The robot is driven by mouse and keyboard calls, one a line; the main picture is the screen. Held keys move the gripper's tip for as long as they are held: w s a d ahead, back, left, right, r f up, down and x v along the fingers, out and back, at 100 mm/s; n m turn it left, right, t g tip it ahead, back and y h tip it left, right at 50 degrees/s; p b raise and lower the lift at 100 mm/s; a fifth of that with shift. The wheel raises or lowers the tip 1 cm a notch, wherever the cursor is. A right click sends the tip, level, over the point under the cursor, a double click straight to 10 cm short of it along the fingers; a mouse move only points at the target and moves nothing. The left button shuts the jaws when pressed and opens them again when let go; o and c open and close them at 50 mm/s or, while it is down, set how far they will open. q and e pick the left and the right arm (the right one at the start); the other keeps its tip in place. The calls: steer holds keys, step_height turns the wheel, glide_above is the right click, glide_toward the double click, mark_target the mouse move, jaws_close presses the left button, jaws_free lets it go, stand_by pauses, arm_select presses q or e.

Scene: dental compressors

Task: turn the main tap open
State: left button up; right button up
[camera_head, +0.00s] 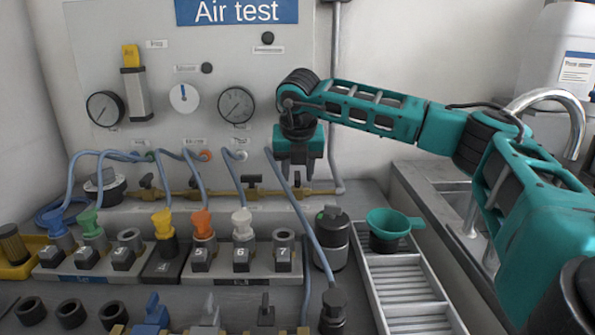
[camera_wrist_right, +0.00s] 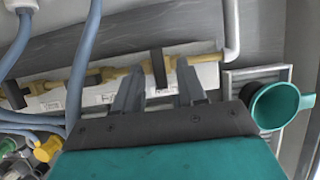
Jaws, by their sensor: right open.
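A brass pipe (camera_head: 210,192) with several black-handled taps runs along the base of the test panel. My right gripper (camera_head: 297,172) is open and hangs over the right end of this pipe, partly hiding it. In the right wrist view, its two grey fingers (camera_wrist_right: 159,92) point at the pipe. A black tap handle (camera_wrist_right: 158,68) stands upright across the pipe, beyond and between the fingertips. I cannot tell whether the fingers touch it. Small labels (camera_wrist_right: 105,98) sit below the pipe, too blurred to read, so I cannot confirm which tap is the main one. My left gripper is not in view.
Blue-grey hoses (camera_head: 228,170) hang from the panel left of the gripper. Numbered sockets with coloured plugs (camera_head: 202,225) stand in front. At the right are a black cylinder (camera_head: 331,240), a green funnel (camera_head: 392,224) above a ribbed tray (camera_head: 408,295), and a sink with a tap (camera_head: 550,97).

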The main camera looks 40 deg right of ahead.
jaws_close()
stand_by(0.3)
